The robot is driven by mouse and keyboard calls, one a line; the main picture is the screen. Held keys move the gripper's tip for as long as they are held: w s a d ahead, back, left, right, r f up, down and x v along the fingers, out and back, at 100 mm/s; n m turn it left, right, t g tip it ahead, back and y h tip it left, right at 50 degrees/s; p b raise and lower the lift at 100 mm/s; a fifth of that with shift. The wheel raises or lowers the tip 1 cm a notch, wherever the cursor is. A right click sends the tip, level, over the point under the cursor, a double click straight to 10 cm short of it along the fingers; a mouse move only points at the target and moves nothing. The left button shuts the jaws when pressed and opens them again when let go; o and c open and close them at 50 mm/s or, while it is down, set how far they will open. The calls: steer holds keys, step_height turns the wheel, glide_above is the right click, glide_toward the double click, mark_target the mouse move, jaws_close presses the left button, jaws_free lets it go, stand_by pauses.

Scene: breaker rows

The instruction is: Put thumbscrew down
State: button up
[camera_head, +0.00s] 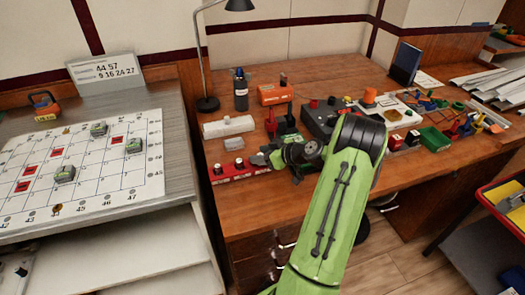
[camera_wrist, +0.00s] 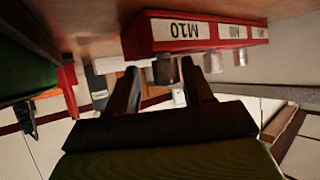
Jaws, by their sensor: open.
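A red rack (camera_head: 232,176) with white labels stands on the wooden bench, left of my gripper (camera_head: 266,158). In the wrist view the picture is upside down, and the rack (camera_wrist: 144,38) shows its M10 label. A grey metallic thumbscrew (camera_wrist: 165,72) stands at the M10 end. My gripper (camera_wrist: 161,76) is open, its two dark fingers to either side of the thumbscrew in the picture. Whether they touch it I cannot tell. In the head view, my gripper and wrist hide the rack's right end.
More metallic pieces (camera_wrist: 212,62) stand along the rack. A white block (camera_head: 228,126), a dark bottle (camera_head: 240,90) and an orange box (camera_head: 275,94) are behind it. A dark grey box (camera_head: 320,117) is to the right. The bench front left of my arm is clear.

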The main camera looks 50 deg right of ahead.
steer(key=p+v, duration=0.2)
steer(key=v, duration=1)
steer(key=w+a+r+g, duration=0.2)
steer(key=a+r, duration=0.1)
steer(key=a, duration=0.5)
steer(key=w+a+r+n+g, duration=0.1)
steer(key=a+r+g, duration=0.15)
steer(key=a, duration=0.45)
steer(key=w+a+r+g, duration=0.2)
steer(key=a+r, duration=0.1)
steer(key=a, duration=0.5)
steer(key=s+a+r+m+h, duration=0.2)
steer(key=s+a+r, duration=0.2)
steer(key=s+a, duration=0.8)
steer(key=s, duration=0.4)
steer(key=shift+m, duration=0.4)
steer(key=shift+s+r, duration=0.1)
steer(key=shift+r, duration=0.05)
